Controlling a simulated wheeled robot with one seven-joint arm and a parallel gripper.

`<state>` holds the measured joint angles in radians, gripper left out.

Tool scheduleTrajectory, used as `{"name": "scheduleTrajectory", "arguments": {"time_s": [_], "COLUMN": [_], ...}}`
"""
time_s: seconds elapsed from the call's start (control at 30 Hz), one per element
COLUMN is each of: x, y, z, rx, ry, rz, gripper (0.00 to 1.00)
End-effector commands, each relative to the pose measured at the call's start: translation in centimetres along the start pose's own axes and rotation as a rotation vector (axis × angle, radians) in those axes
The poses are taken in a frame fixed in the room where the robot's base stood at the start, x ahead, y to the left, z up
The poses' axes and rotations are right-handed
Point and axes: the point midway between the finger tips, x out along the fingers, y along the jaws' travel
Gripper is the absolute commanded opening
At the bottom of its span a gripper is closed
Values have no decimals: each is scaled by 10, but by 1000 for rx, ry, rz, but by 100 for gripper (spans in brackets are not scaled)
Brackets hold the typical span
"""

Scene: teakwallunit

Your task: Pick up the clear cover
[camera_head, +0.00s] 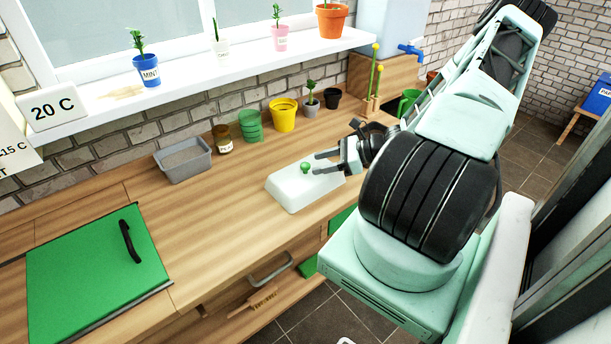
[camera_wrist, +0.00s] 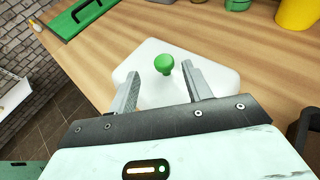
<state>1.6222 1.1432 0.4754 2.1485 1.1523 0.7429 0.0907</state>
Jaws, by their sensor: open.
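The cover (camera_head: 290,194) is a pale, whitish low box with sloped sides and a green knob (camera_head: 305,167) on top. It sits on the wooden counter, near the front edge. In the wrist view the cover (camera_wrist: 213,72) lies beneath my gripper, and its green knob (camera_wrist: 164,64) stands just ahead of the fingers, in line with the gap between them. My gripper (camera_head: 318,163) is open and empty, with its fingertips over the cover close to the knob. In the wrist view the two fingers (camera_wrist: 162,70) are spread apart.
Behind the cover stand a grey tray (camera_head: 184,168), a brown jar (camera_head: 223,145), green pots (camera_head: 250,132), a yellow pot (camera_head: 284,121) and small dark pots. A green panel with a black handle (camera_head: 127,241) is at the left. The counter left of the cover is clear.

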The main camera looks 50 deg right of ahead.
Motion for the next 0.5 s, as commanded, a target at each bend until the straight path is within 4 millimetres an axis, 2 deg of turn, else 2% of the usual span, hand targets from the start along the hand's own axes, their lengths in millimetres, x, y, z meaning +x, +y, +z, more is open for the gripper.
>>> {"name": "scheduleTrajectory", "arguments": {"time_s": [0.17,0.5], "x": [10,51], "y": [-1,-5], "z": [1,0], "rx": [0,1], "ry": [-1,-2], "rz": [1,1], "gripper": [49,49]}}
